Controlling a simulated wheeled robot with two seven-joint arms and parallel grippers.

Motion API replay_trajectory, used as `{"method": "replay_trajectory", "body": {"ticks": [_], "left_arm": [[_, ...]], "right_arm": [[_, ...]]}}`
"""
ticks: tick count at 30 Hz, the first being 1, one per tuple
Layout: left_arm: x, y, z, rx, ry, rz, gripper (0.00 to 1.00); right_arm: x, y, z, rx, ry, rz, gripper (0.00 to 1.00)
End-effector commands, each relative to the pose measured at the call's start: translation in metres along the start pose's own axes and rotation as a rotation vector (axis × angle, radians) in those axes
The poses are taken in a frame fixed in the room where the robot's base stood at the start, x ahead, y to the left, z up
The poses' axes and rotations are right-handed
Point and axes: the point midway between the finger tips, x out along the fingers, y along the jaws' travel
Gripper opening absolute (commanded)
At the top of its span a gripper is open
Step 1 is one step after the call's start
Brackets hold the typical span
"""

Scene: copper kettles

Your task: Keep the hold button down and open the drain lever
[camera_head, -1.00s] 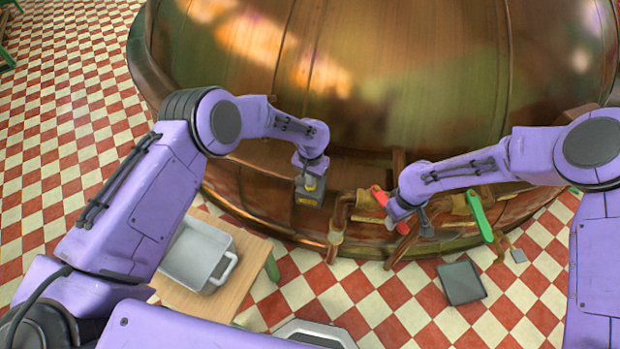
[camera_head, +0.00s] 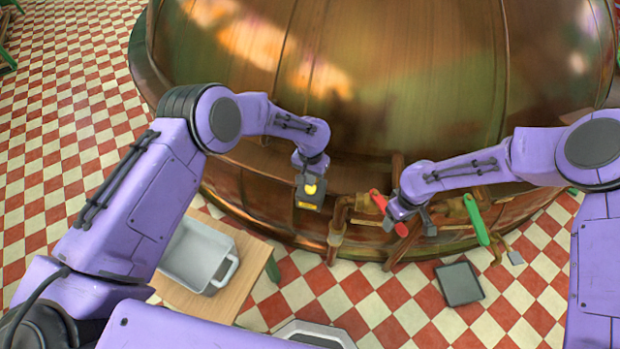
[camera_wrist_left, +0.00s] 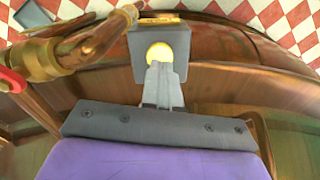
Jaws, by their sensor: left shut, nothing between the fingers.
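A dark button box (camera_head: 308,198) with a round yellow button (camera_head: 311,187) sits at the kettle's lower front. In the left wrist view the shut fingers of my left gripper (camera_wrist_left: 160,72) overlap the lower part of the button (camera_wrist_left: 159,50); I cannot tell how far it is pressed. In the head view the left wrist hides most of those fingers. A red lever (camera_head: 378,200) and a green lever (camera_head: 476,218) are on the copper pipework to the right. My right gripper (camera_head: 407,224) is at the red lever, its dark fingers apart on either side of the lever's lower end.
The large copper kettle (camera_head: 400,90) fills the back. A wooden table (camera_head: 254,262) with a grey tray (camera_head: 232,268) stands at lower left. A dark square plate (camera_head: 460,284) lies on the checkered floor at right. Copper pipes (camera_head: 338,235) run between my grippers.

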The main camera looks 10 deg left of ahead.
Motion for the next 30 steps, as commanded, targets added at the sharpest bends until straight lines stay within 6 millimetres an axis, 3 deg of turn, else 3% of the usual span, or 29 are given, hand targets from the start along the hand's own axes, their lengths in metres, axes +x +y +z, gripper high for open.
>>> {"method": "replay_trajectory", "body": {"ticks": [30], "left_arm": [[-0.102, 0.000, -0.001, 0.000, 0.002, 0.000, 0.00]], "right_arm": [[-0.078, 0.000, 0.000, 0.000, 0.000, 0.000, 0.64]]}}
